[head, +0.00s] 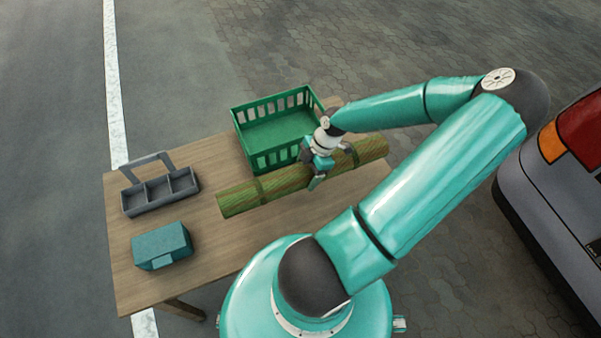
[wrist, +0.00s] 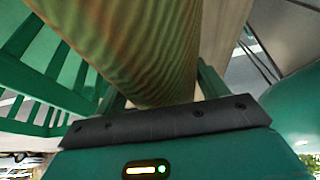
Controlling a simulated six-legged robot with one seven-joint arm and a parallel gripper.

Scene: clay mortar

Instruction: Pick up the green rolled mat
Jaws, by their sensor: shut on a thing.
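The green rolled mat (head: 240,198) is a long yellow-green striped cylinder with darker bands. In the head view it lies slantwise over the right half of the wooden table, in front of the green crate. My gripper (head: 318,178) is around the middle of the roll and shut on it. In the wrist view the mat (wrist: 130,45) fills the space between the fingers (wrist: 160,95). I cannot tell whether the mat touches the table or is slightly above it.
The empty green crate (head: 275,130) stands right behind the mat, and its slatted side shows in the wrist view (wrist: 40,70). A grey divided caddy (head: 160,190) and a teal box (head: 162,246) stand on the left of the wooden table (head: 205,235). A parked vehicle (head: 555,200) is at the right.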

